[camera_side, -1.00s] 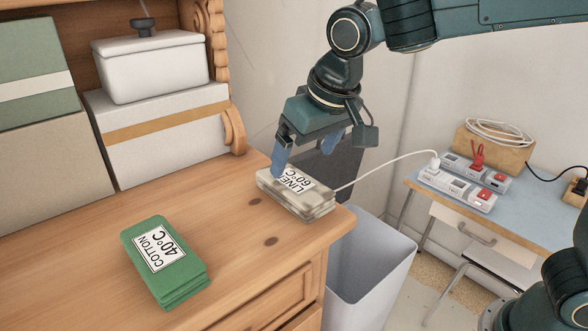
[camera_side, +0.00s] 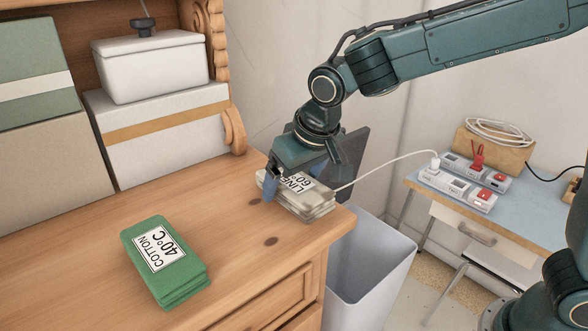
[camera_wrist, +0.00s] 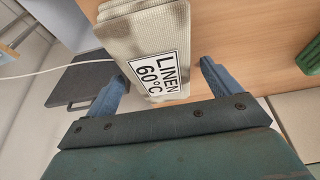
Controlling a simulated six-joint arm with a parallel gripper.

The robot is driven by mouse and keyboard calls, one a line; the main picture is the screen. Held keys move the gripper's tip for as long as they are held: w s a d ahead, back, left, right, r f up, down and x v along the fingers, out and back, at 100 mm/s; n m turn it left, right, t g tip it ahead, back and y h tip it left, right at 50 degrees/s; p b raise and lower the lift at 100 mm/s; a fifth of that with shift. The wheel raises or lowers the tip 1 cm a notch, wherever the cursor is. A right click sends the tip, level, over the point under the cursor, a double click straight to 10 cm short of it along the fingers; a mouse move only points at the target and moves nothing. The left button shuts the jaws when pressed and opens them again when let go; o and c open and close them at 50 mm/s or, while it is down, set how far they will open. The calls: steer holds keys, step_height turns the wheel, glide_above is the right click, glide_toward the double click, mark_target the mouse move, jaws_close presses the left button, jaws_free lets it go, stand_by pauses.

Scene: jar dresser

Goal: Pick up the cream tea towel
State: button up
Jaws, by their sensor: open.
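The cream tea towel (camera_side: 318,207) lies folded near the right front corner of the wooden dresser top, with a white label reading LINEN 60°C. It also fills the upper middle of the wrist view (camera_wrist: 118,40). My gripper (camera_side: 296,183) is low over the towel and open. In the side view one blue finger is down at the towel's left edge; the other is mostly hidden behind the towel and wrist. In the wrist view the two fingers (camera_wrist: 163,78) stand on either side of the towel's labelled end, with a gap on the right.
A green folded towel (camera_side: 165,262) labelled COTTON 40°C lies on the dresser (camera_side: 70,270) to the left. A white cord (camera_side: 385,160) runs from the cream towel's edge to a power strip (camera_side: 457,187). A grey bin (camera_side: 372,265) stands beside the dresser; boxes fill the back left.

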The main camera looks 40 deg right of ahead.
steer(key=shift+w+f, duration=0.2)
steer(key=shift+f, duration=0.3)
steer(key=shift+c, duration=0.2)
steer(key=c, duration=1)
